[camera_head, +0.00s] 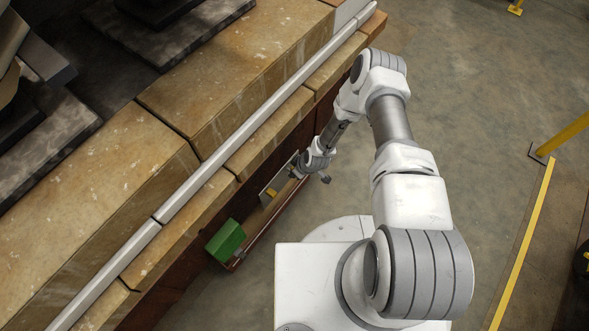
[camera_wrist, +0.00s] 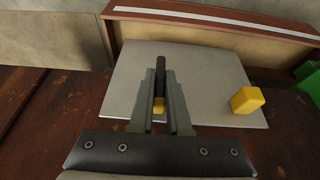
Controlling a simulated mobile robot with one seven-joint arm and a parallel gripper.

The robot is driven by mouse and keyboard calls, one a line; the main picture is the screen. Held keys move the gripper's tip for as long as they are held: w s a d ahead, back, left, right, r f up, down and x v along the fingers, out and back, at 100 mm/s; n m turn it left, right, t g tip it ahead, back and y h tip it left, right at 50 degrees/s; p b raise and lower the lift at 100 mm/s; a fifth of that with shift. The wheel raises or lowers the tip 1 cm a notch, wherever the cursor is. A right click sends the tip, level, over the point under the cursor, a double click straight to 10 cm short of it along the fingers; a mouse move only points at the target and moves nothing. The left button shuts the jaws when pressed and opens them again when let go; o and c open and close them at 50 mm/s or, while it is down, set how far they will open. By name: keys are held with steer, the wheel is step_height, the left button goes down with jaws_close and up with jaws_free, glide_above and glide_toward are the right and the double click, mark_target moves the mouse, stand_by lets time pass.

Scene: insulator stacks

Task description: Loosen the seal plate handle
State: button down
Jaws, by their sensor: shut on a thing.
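The seal plate (camera_wrist: 215,75) is a flat light grey sheet in the wrist view. It also shows as a pale strip in the head view (camera_head: 274,184), low on the side of the stone-block structure. A dark upright bar, which looks like the seal plate handle (camera_wrist: 160,63), stands between my fingertips. My gripper (camera_wrist: 160,80) is shut on it, over the left half of the plate. A bit of yellow (camera_wrist: 158,106) shows between the fingers, and a yellow block (camera_wrist: 246,101) is at the plate's right side. The handle's lower part is hidden by my fingers.
A reddish-brown rail (camera_wrist: 215,20) runs behind the plate. A green block (camera_head: 226,240) stands at the near end of the ledge, also at the wrist view's right edge (camera_wrist: 309,77). Tan stone blocks (camera_head: 110,165) rise to the left. The concrete floor (camera_head: 480,90) to the right is mostly clear.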

steer(key=shift+a+t, duration=0.1)
steer(key=shift+t, duration=0.3)
steer(key=c, duration=0.9)
jaws_free()
steer(key=p+v, duration=0.2)
steer(key=v, duration=0.3)
steer(key=p+v, duration=0.2)
steer(key=v, duration=0.4)
steer(key=p+v, duration=0.2)
steer(key=v, duration=0.4)
steer(key=shift+a+r+p, duration=0.2)
steer(key=shift+r+p, duration=0.15)
